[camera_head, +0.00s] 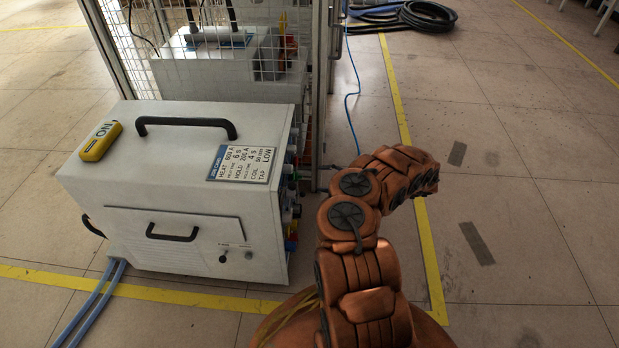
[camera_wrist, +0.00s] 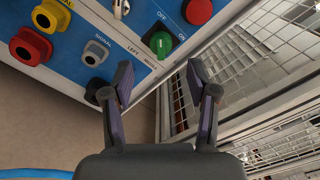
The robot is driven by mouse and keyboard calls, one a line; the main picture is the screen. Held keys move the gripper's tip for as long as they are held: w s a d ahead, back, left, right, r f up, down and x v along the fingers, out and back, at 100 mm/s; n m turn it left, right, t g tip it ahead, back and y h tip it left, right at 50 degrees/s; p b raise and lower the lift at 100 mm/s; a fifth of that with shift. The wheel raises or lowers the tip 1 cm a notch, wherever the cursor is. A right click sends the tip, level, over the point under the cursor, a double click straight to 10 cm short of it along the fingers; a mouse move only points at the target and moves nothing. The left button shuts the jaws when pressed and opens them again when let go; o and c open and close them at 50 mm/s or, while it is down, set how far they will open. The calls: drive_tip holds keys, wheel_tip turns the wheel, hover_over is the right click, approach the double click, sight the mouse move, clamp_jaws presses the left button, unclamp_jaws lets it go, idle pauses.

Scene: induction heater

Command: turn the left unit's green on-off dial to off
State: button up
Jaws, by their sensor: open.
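The green on-off dial (camera_wrist: 160,43) sits on a blue panel in the wrist view, with an OFF mark above it and an ON mark to its right. I cannot tell for sure which mark its ridge points to. My gripper (camera_wrist: 160,80) is open, its two fingers apart and nothing between them. The dial shows just beyond the gap between the fingertips, apart from them as far as I can see. In the head view a white unit (camera_head: 170,215) stands on the floor, its control side (camera_head: 291,200) seen only edge-on. My gripper does not show there.
A mesh cage (camera_wrist: 270,60) is close at right. In the head view a yellow ON tag (camera_head: 101,141) lies on the unit; another unit (camera_head: 225,65) is behind mesh.

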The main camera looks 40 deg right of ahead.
drive_tip(key=shift+v, duration=2.25)
